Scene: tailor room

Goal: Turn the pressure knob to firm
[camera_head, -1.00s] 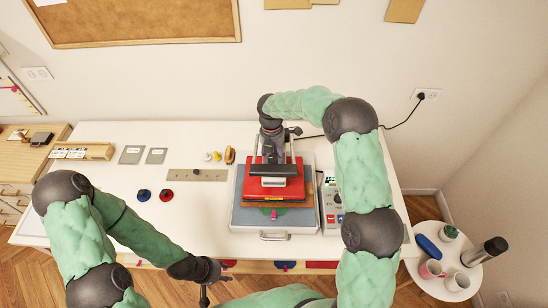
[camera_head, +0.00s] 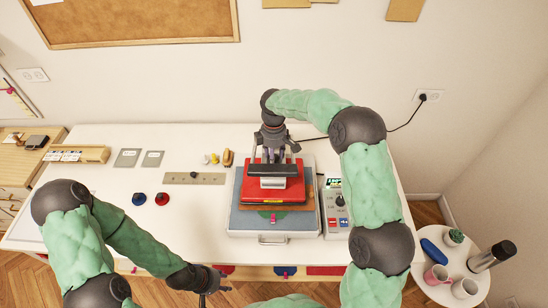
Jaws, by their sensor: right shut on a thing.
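The heat press (camera_head: 247,218) has a grey base, a red upper plate (camera_head: 273,192) and a dark bar with a light block above it. My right gripper (camera_head: 272,157) points down onto the top middle of the press. It is shut on what looks like the pressure knob there, which its fingers and wrist hide. I cannot read any firm mark or the knob's setting. My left gripper (camera_head: 222,280) is low by the table's front edge, away from the press, and too small and dark to tell open from shut.
A control box (camera_head: 337,205) with a small display, a knob and coloured buttons stands right of the press. Red and blue knobbed pieces (camera_head: 162,199) sit on the white table. A round side table (camera_head: 440,250) holds mugs and a flask. The table's left part is mostly clear.

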